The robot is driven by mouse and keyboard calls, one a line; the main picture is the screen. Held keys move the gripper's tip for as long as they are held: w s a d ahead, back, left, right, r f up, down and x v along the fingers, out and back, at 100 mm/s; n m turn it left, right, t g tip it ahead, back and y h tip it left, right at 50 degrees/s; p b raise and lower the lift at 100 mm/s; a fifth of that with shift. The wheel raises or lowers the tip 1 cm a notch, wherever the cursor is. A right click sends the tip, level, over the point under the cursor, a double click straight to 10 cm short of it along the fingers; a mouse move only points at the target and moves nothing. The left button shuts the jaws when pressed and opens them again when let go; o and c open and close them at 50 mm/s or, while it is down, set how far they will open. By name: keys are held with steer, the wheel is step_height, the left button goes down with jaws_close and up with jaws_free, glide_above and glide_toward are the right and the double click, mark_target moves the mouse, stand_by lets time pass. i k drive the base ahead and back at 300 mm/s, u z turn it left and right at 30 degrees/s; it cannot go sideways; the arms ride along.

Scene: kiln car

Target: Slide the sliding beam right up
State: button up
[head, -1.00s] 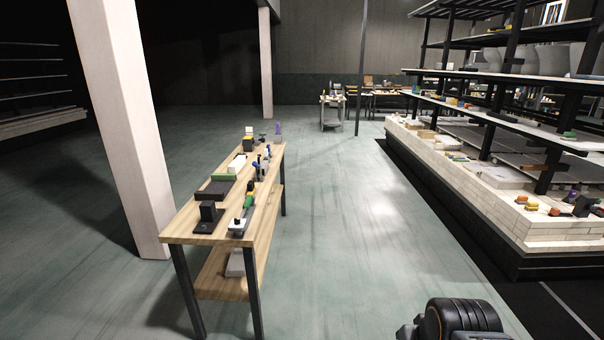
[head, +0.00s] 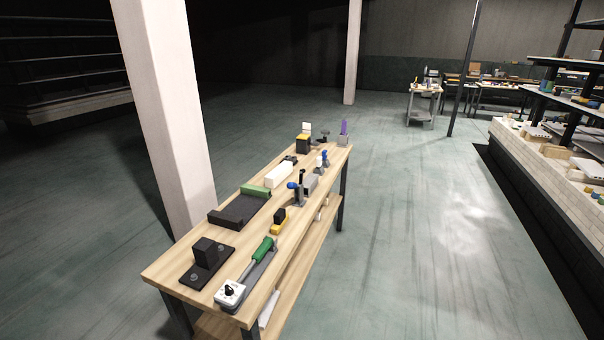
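I cannot tell for sure which part is the sliding beam. Small fixtures stand on a long wooden workbench (head: 165,262) in the head view. Near its front end are a black bracket on a flat plate (head: 206,262), a green-handled tool on a grey base (head: 262,252) and a white box with a black knob (head: 230,293). Behind them lie a dark slab (head: 238,212) with a green piece (head: 256,191) at its far end, and a white block (head: 279,175). Blue-knobbed parts (head: 293,186) stand along the right side. My gripper is not in view.
A pale pillar (head: 168,110) stands close to the bench's left side. The floor (head: 400,240) right of the bench is clear. A white brick kiln car (head: 560,190) with shelves stands at the right. Other worktables (head: 425,92) stand at the back.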

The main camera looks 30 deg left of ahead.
mark_target(266, 193)
steer(key=u, duration=0.15)
steer(key=i, duration=2.1)
steer(key=u, duration=1.05)
steer(key=i, duration=1.1)
steer(key=u, duration=1.75)
steer(key=i, duration=0.7)
steer(key=u, duration=0.4)
